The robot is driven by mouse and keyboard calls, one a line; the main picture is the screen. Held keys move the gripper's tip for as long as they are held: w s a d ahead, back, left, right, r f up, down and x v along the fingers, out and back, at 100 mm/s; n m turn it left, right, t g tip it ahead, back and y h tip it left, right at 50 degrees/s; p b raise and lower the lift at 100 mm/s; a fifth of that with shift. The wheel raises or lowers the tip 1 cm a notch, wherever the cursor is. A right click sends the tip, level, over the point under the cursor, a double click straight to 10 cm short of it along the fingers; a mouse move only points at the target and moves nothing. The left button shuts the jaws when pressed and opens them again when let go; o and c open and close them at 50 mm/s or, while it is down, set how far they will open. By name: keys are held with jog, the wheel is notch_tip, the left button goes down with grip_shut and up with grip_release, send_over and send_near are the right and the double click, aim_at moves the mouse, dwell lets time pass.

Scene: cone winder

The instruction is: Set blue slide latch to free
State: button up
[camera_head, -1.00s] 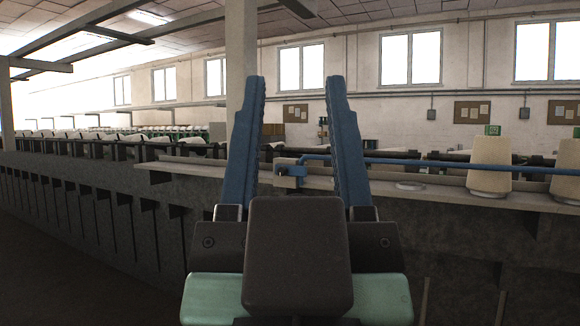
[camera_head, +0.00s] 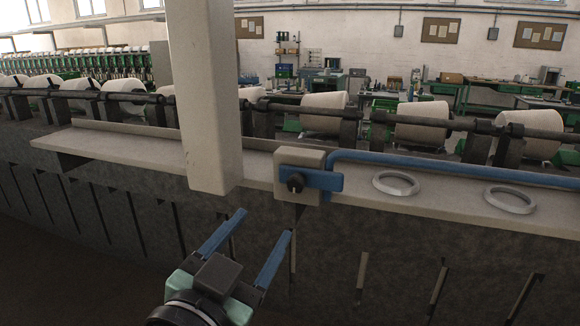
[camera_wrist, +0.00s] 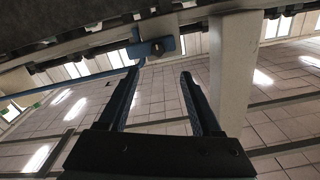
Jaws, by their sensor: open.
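The blue slide latch (camera_head: 318,181) is a flat blue plate with a round dark knob (camera_head: 295,183), on a beige block (camera_head: 300,157) at the shelf's front edge. The latch also shows in the wrist view (camera_wrist: 165,45), near the top middle, beyond my fingers. My gripper (camera_head: 263,224) has two long blue fingers set apart with nothing between them. In the head view it is below and left of the latch, apart from it. In the wrist view the gripper (camera_wrist: 157,72) points towards the latch block.
A beige post (camera_head: 204,100) stands just left of the latch. A blue rail (camera_head: 440,172) runs right from the block. Two white rings (camera_head: 396,183) (camera_head: 511,199) lie on the shelf (camera_head: 450,211). Several white cones (camera_head: 421,122) sit behind it.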

aim_at(294, 186)
jog(key=p+x, duration=0.2)
jog(key=x, duration=0.3)
jog(key=p+x, duration=0.2)
jog(key=x, duration=0.4)
jog(key=shift+w+d+p, duration=0.1)
jog(key=shift+d+p, duration=0.2)
jog(key=shift+p, duration=0.05)
jog(key=shift+w+d, duration=0.1)
jog(key=shift+w, duration=0.4)
grip_shut()
jog(key=shift+f, duration=0.1)
dwell(0.4)
